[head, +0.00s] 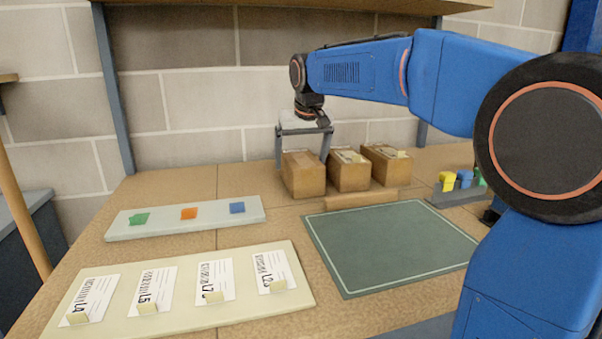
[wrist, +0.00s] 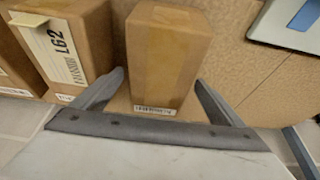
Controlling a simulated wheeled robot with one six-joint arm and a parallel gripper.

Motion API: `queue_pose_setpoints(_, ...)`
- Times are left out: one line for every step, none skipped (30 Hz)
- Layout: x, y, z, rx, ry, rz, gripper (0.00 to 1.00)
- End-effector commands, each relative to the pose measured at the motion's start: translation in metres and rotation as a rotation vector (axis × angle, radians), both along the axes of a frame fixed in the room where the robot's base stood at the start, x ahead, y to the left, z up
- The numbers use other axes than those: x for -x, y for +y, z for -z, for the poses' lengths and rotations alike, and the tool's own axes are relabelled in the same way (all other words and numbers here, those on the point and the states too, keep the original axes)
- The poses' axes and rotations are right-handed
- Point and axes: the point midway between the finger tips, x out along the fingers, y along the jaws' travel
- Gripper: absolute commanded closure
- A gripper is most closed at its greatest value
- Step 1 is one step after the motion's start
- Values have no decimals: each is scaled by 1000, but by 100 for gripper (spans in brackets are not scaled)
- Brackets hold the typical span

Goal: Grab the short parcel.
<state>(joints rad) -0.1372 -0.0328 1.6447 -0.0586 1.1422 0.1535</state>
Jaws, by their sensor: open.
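Three brown cardboard parcels stand in a row at the back of the bench: a left one (head: 304,176), a middle one (head: 348,177) and a right one (head: 386,170). I cannot tell surely which is the short one. My gripper (head: 302,160) points down over the left parcel, open, with one finger on each side of it. In the wrist view the left parcel (wrist: 168,55) lies between the spread fingers of my gripper (wrist: 160,84), with a gap showing near each fingertip. The neighbouring parcel (wrist: 85,35), labelled "LG2", stands close beside one finger.
A green mat (head: 390,245) lies in front of the parcels, with a low wooden strip (head: 362,199) at its back edge. A pale board (head: 185,228) with coloured pieces and a cream board (head: 185,310) with label cards lie left. A rack of coloured pieces (head: 455,195) stands right.

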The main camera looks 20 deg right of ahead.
Motion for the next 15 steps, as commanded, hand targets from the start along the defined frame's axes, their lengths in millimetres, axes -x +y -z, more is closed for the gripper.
queue_pose_setpoints(-1,0,3,0,0,0,8)
queue_pose_setpoints(-1,0,3,0,0,0,8)
queue_pose_setpoints(-2,0,4,0,-1,0,8)
queue_pose_setpoints(-2,0,4,0,-1,0,8)
queue_pose_setpoints(-2,0,4,0,-1,0,8)
queue_pose_setpoints(-2,0,4,0,-1,0,8)
queue_pose_setpoints(-2,0,4,0,-1,0,8)
queue_pose_setpoints(-2,0,4,0,-1,0,8)
queue_pose_setpoints(-2,0,4,0,-1,0,10)
queue_pose_setpoints(-2,0,4,0,-1,0,17)
queue_pose_setpoints(-2,0,4,0,-1,0,25)
queue_pose_setpoints(-2,0,4,0,-1,0,34)
queue_pose_setpoints(-2,0,4,0,-1,0,41)
queue_pose_setpoints(-2,0,4,0,-1,0,48)
queue_pose_setpoints(-2,0,4,0,-1,0,58)
